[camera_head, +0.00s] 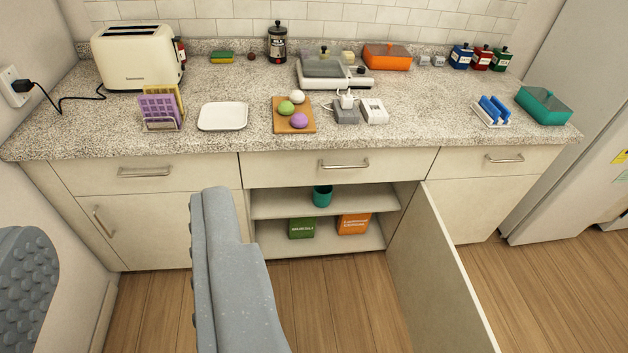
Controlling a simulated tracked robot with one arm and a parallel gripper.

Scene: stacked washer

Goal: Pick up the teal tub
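A smaller teal cup (322,196) stands on the upper shelf inside the open cabinet.
An open cabinet door (437,275) juts toward the camera right of centre. A fridge (572,130) is at the right. Wooden floor (335,300) lies in front.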

